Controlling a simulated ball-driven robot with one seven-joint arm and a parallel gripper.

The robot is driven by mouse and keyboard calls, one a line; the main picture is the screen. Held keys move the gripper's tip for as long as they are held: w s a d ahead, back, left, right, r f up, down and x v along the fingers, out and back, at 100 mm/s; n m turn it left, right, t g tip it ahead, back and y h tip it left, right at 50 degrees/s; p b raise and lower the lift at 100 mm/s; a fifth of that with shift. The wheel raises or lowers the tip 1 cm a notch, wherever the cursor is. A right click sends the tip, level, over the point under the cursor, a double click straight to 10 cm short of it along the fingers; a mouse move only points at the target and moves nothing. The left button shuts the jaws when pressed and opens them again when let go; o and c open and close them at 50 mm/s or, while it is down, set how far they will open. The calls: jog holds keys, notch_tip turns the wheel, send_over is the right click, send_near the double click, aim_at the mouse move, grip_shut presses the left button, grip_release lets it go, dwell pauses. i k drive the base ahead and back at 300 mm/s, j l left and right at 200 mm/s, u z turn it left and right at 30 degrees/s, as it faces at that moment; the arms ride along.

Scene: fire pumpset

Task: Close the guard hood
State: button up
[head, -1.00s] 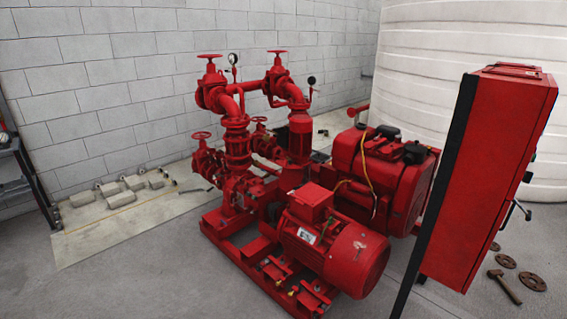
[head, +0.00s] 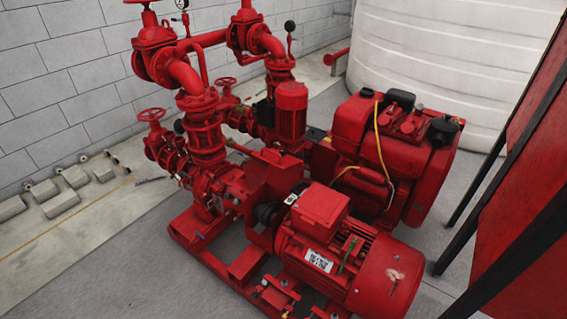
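The red pumpset stands on a red skid (head: 205,252) in the head view. Between the pump casing (head: 215,192) and the electric motor (head: 345,262), a red boxy piece that looks like the guard hood (head: 272,172) stands raised and tilted. A dark coupling (head: 268,212) shows uncovered just in front of and below it. The hood's hinge is too small to make out. My gripper is not in view, and nothing touches the hood.
A red engine (head: 385,160) stands behind the motor. A red panel with dark posts (head: 530,200) fills the right side. Pipes and valves (head: 200,105) rise behind the pump. Concrete blocks (head: 62,203) lie at the left. The grey floor (head: 110,285) at front left is clear.

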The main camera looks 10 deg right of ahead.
aim_at(285, 172)
jog(key=i+j+z, duration=0.2)
jog(key=i+j, duration=0.55)
jog(key=i, duration=0.3)
jog(key=i+j+z, duration=0.15)
jog(key=i+j, duration=0.7)
jog(key=i, duration=0.1)
